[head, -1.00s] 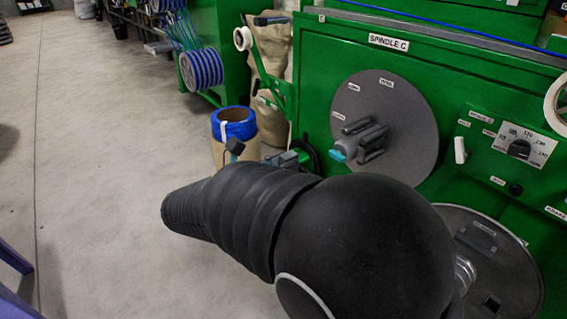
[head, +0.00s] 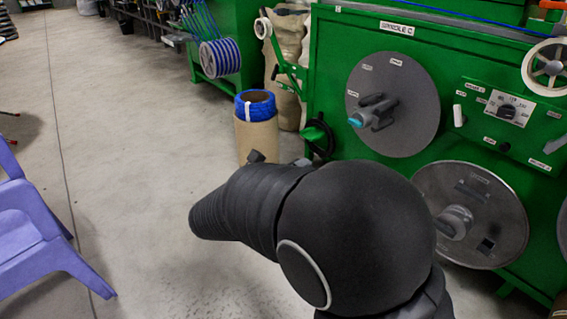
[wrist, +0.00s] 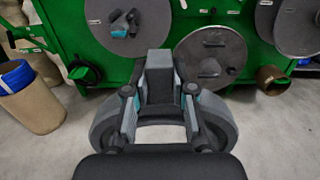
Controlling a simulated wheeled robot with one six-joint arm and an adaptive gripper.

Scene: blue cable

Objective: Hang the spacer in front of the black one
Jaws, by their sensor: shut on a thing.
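In the wrist view my gripper (wrist: 160,100) points towards the green machine, its teal-lined fingers shut on a grey piece (wrist: 160,68) that juts out ahead of the fingertips. I take it for the spacer, but its full shape is hidden by the fingers. In the head view my dark arm hides most of the gripper and the piece. A black ring-like thing (head: 318,138) hangs low at the machine's left end. It also shows at left in the wrist view (wrist: 84,73), apart from my gripper.
A grey disc (head: 420,105) with a teal-tipped hub and a lower metal disc (head: 500,200) stick out from the machine (head: 330,60). A brown drum (head: 258,140) with a blue top stands left of it. A purple chair (head: 35,225) is at left. Floor between is clear.

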